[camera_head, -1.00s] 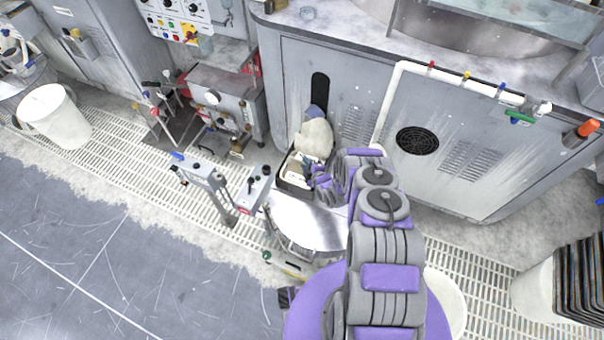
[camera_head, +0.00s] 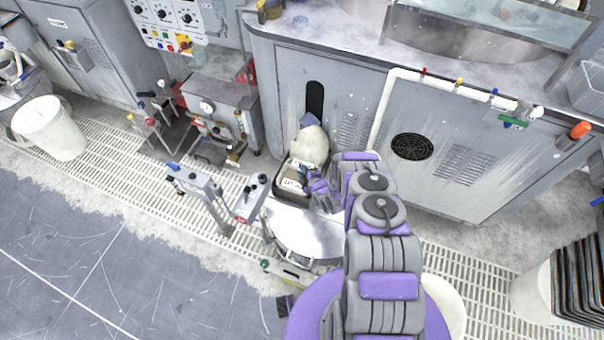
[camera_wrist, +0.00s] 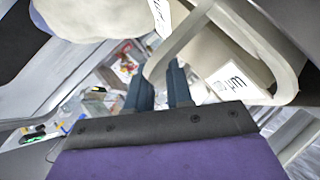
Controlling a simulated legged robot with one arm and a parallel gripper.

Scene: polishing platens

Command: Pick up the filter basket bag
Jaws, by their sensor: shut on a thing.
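The filter basket bag (camera_wrist: 205,60) is cream, with a white "µm" label and a pale loop handle, in the wrist view. In the head view it shows as a pale labelled shape (camera_head: 293,178) in a dark-rimmed tray (camera_head: 283,191). My gripper (camera_wrist: 158,88) has its two dark fingers at the left part of the loop and is shut on the bag there. In the head view my gripper (camera_head: 312,180) is at the tray's right side, and its fingertips are too small to make out. I cannot tell whether the bag is clear of the tray.
A rounded cream sack (camera_head: 312,146) stands just behind the tray, against a grey cabinet (camera_head: 350,90). A round metal table (camera_head: 305,232) is in front. A control post (camera_head: 198,185) and a small control box (camera_head: 250,200) stand to the left. Open grey floor (camera_head: 60,240) lies front left.

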